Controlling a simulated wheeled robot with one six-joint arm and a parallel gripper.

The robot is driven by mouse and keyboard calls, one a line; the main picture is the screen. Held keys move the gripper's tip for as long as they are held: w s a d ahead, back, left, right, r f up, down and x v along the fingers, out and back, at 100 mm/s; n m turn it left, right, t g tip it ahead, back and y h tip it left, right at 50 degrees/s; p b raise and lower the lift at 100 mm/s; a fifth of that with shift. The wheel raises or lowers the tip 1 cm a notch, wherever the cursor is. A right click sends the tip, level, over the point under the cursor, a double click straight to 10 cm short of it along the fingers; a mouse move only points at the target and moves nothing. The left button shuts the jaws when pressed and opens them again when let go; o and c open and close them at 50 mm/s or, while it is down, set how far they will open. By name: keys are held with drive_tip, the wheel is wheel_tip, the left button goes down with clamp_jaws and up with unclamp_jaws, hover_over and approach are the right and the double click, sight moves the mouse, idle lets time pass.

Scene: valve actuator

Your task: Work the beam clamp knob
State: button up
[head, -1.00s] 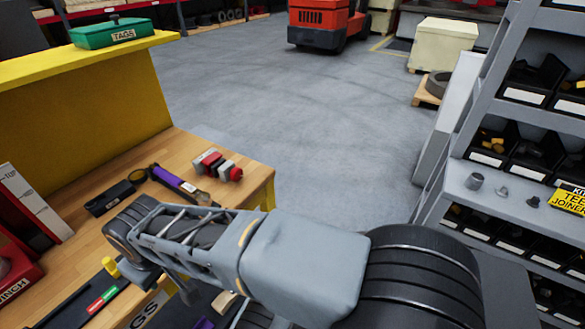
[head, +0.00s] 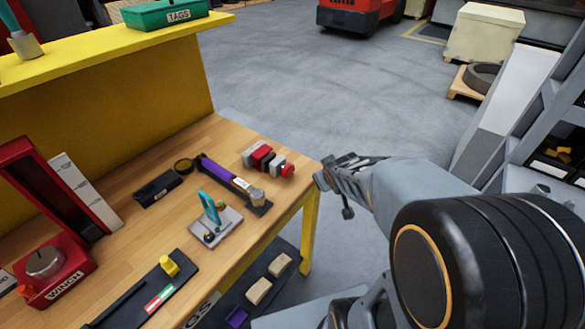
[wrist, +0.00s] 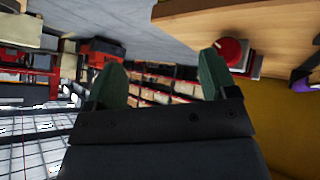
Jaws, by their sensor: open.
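A red and grey block device (head: 264,157), which looks like the beam clamp, lies near the far right corner of the wooden bench. Its round red knob (head: 288,170) faces right, toward the bench edge. The knob also shows in the wrist view (wrist: 232,50), just beyond the right fingertip. My gripper (head: 324,180) is just right of the bench corner, to the right of the knob and apart from it. In the wrist view its two green fingertips (wrist: 161,80) are spread wide with nothing between them.
A purple-handled tool (head: 222,172), a stand with a blue lever (head: 213,217) and a red winch (head: 48,260) occupy the wooden bench (head: 135,225). A yellow panel (head: 100,120) rises behind. Grey shelving (head: 555,130) stands right. The floor between is clear.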

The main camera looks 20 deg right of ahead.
drive_tip(key=w+d+f+n+t+y, duration=0.2)
drive_tip(key=w+f+n+t+y, duration=0.2)
drive_tip(key=w+f, duration=0.1)
drive_tip(key=n+t+y+p, duration=0.2)
drive_tip(key=y, duration=0.7)
approach(291, 172)
drive_tip(key=p+x, duration=0.2)
drive_tip(key=x, duration=0.9)
